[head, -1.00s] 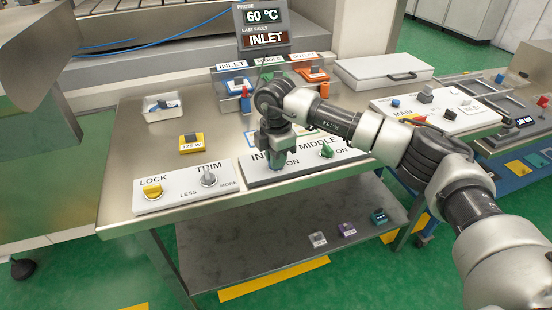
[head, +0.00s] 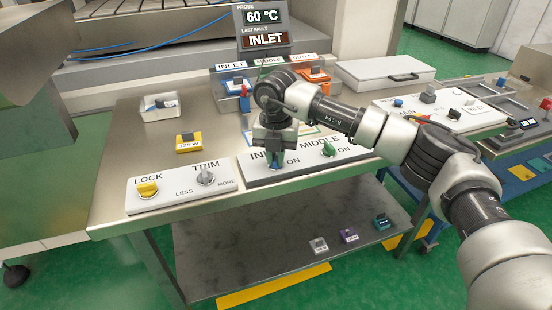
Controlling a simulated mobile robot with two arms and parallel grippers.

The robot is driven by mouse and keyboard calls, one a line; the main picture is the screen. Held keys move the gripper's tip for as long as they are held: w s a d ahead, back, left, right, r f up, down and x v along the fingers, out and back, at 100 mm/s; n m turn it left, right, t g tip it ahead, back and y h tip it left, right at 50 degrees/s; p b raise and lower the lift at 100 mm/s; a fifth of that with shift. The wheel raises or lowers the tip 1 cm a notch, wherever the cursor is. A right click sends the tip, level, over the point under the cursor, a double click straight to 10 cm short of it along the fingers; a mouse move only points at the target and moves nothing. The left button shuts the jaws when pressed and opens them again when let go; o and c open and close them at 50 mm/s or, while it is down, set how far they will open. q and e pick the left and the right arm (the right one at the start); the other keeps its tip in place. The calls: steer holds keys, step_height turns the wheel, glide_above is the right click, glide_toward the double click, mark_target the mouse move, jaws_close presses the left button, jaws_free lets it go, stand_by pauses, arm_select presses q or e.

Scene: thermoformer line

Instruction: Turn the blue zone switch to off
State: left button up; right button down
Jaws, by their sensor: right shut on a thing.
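The blue zone switch (head: 276,165) sits on the white zone panel (head: 312,164) under the INLET label, which my gripper partly covers. My right gripper (head: 275,157) points down over it and is shut on its knob. Only a bit of blue shows below the fingers, so I cannot read the exact angle of the knob. An ON mark (head: 293,160) is printed just right of it. The green MIDDLE switch (head: 328,149) stands to the right on the same panel. My left gripper is not in view.
A LOCK/TRIM panel with a yellow knob (head: 147,189) and a grey knob (head: 205,177) lies to the left. A yellow 125 W block (head: 188,142) and a small tray (head: 160,107) are behind it. A display (head: 262,27) reads 60 °C and INLET. The left tabletop is mostly bare.

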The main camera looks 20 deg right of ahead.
mark_target(276, 157)
steer(key=n+b, duration=0.1)
steer(key=n, duration=0.4)
steer(key=shift+r, duration=0.1)
steer(key=shift+n, duration=0.4)
steer(key=c, duration=1.2)
jaws_free()
steer(key=shift+o, duration=0.2)
step_height(276, 157, up, 11)
steer(key=b, duration=0.1)
